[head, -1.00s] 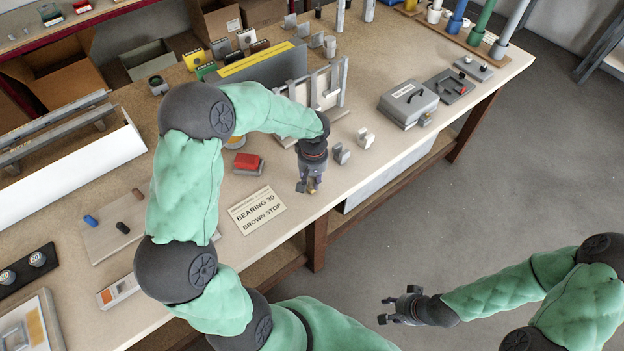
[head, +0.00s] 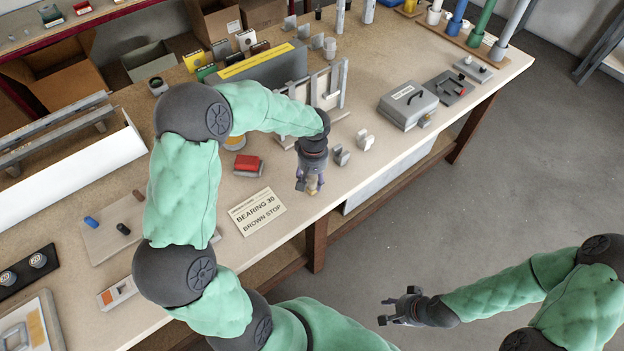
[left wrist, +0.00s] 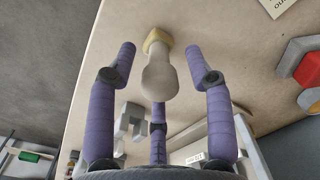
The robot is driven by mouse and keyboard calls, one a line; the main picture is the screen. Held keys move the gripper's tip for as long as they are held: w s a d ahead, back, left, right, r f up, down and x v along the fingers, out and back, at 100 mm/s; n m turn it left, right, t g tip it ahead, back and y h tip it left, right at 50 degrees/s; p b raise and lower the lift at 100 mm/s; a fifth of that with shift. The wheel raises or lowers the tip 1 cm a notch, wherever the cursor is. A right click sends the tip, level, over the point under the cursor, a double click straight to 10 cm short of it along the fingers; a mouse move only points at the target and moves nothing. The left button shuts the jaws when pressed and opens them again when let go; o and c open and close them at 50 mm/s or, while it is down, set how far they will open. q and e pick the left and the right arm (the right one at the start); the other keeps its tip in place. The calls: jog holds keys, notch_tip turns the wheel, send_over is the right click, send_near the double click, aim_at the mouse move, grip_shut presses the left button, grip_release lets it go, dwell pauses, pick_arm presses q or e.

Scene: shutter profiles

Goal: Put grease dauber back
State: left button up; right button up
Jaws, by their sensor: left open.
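The grease dauber appears to be the pale piece with a rounded end (left wrist: 158,78) and a tan block-like end in the left wrist view. It is at the worktable, near the front edge; I cannot tell if it stands or lies. My left gripper (head: 309,187) is over it, with purple fingers spread around it. The left wrist view shows the open fingers (left wrist: 163,72) apart from the dauber on both sides. In the head view the dauber is mostly hidden by my gripper. My right gripper (head: 385,309) is open and empty, out over the floor beyond the table edge.
A sign reading "BEARING 30 BROWN STOP" (head: 257,212) lies left of my left gripper. A red-and-grey block (head: 248,165) is behind it. Small grey clips (head: 341,155) and a grey lidded box (head: 408,102) are to the right. An upright rack (head: 343,85) stands behind.

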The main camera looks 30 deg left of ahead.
pick_arm(q)
notch_tip(320, 180, up, 11)
jog(key=shift+d+f+p, duration=0.15)
jog(key=shift+f+p, duration=0.05)
jog(key=shift+p, duration=0.6)
pick_arm(e)
jog(key=shift+r, duration=0.95)
pick_arm(q)
jog(key=shift+s, duration=0.1)
pick_arm(e)
jog(key=shift+s, duration=0.1)
